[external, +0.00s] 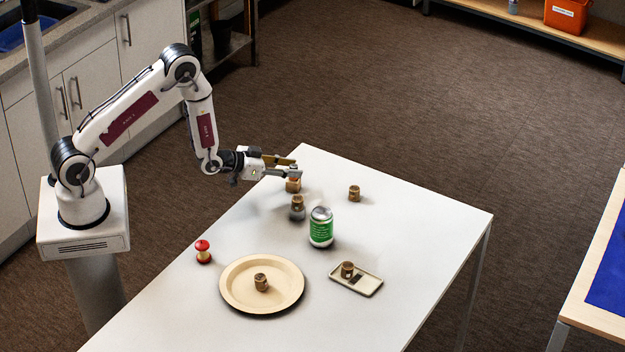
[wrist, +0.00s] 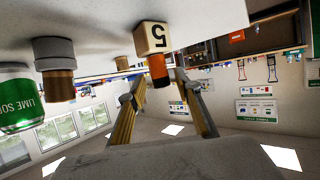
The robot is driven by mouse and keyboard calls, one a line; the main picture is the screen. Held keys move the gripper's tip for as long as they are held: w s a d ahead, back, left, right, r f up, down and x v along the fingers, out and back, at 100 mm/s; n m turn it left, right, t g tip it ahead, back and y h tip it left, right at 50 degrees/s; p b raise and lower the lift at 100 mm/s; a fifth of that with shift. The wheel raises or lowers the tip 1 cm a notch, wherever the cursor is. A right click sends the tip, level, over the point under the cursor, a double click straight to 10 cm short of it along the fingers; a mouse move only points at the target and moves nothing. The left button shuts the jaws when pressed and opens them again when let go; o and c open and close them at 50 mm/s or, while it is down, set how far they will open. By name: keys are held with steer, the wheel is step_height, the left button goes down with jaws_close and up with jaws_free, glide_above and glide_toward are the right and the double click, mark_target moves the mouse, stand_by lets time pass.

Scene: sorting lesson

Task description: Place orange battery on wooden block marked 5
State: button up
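The orange battery (wrist: 158,72) stands upright on the wooden block marked 5 (wrist: 150,37) in the wrist view, which is upside down. The block (external: 293,187) rests near the table's far left edge in the external view, partly under my gripper. My gripper (external: 297,167) is open at the block. In the wrist view its two fingers (wrist: 160,82) are spread apart, with the battery's end showing in the gap between them. I cannot tell whether a finger touches the battery.
A brown-topped grey cylinder (external: 297,211) and a green can (external: 321,228) stand close by. Other small brown pieces sit on the table (external: 354,194), the round plate (external: 290,293) and the small tray (external: 370,285). An apple core (external: 203,252) lies left. The table's right side is clear.

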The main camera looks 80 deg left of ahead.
steer(key=v, duration=1)
steer(key=shift+s+r, duration=0.2)
steer(key=shift+s, duration=0.15)
steer(key=shift+r, duration=0.1)
stand_by(0.6)
steer(key=s+d+r+m+g, duration=0.1)
steer(key=s+d+r+g, duration=0.15)
steer(key=r, duration=0.55)
steer(key=s+d+r+g, duration=0.1)
steer(key=s+d+r, duration=0.3)
steer(key=r, duration=0.4)
steer(key=s+d+r+g, duration=0.1)
steer(key=s+d+r, duration=0.1)
steer(key=s, duration=0.6)
steer(key=s+d+r+g+h, duration=0.1)
steer(key=s+d+r+g, duration=0.1)
steer(key=s, duration=0.6)
steer(key=s+d+r+g+h, duration=0.1)
steer(key=s+d+r, duration=0.2)
steer(key=s+r, duration=0.2)
steer(key=s, duration=0.3)
steer(key=shift+s+d+r+m, duration=0.2)
steer(key=shift+s+m, duration=0.2)
